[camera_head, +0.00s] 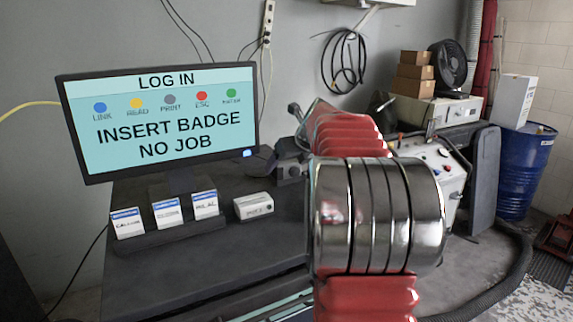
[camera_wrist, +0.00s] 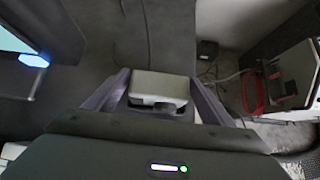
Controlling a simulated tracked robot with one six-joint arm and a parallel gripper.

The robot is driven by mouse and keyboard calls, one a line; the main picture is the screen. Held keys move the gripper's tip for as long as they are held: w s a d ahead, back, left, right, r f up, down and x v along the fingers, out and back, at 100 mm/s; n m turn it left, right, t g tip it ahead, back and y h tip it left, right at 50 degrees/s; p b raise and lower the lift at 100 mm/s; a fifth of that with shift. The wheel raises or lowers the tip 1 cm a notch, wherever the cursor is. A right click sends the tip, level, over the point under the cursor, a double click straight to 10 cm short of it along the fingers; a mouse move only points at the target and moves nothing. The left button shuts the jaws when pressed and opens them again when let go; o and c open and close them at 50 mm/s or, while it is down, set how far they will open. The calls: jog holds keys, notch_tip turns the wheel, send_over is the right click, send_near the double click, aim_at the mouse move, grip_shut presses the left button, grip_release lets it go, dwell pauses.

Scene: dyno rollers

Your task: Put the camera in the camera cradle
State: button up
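In the wrist view my gripper (camera_wrist: 159,90) has its two grey fingers against the sides of a small pale box-like thing with a dark round spot on its near face. I take this to be the camera (camera_wrist: 158,83), held between the fingers. In the head view my red and chrome arm hides much of the middle, and the gripper is not clear there. A dark grey block (camera_head: 289,172) stands on the desk right of the monitor. I cannot tell whether it is the camera cradle; no cradle shows clearly.
A dark desk (camera_head: 150,277) carries a monitor (camera_head: 160,120), a row of labelled cards (camera_head: 167,213) and a small white box (camera_head: 253,206). A white control cabinet (camera_head: 433,160) and a blue drum (camera_head: 522,170) stand right. Bare desk shows ahead of the fingers in the wrist view.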

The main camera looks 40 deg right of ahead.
jog(key=shift+o, duration=0.8)
jog(key=shift+r, duration=0.15)
jog(key=v, duration=1.2)
jog(key=shift+s, duration=0.1)
